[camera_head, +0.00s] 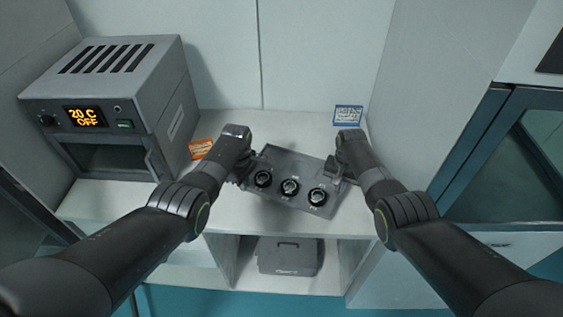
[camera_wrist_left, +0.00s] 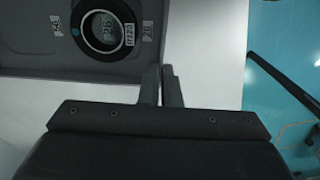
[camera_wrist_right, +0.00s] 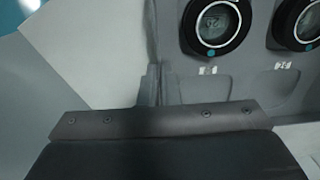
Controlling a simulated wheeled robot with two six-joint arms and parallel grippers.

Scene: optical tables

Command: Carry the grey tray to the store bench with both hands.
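The grey tray (camera_head: 272,196) is in the middle of the head view, over the white bench top and turned slightly. The tray also shows in the left wrist view (camera_wrist_left: 60,58). My right gripper (camera_head: 347,172) is at the right end, its fingers close together on that wall, as the right wrist view (camera_wrist_right: 160,85) shows. I cannot tell whether the tray touches the bench.
A grey oven (camera_head: 150,100) reading "20 C OFF" stands left on the bench (camera_head: 225,217). An orange card (camera_head: 201,149) and a blue-edged card (camera_head: 348,115) are behind. A grey case (camera_head: 287,262) sits in the shelf below. A cabinet wall (camera_head: 430,90) closes the right side.

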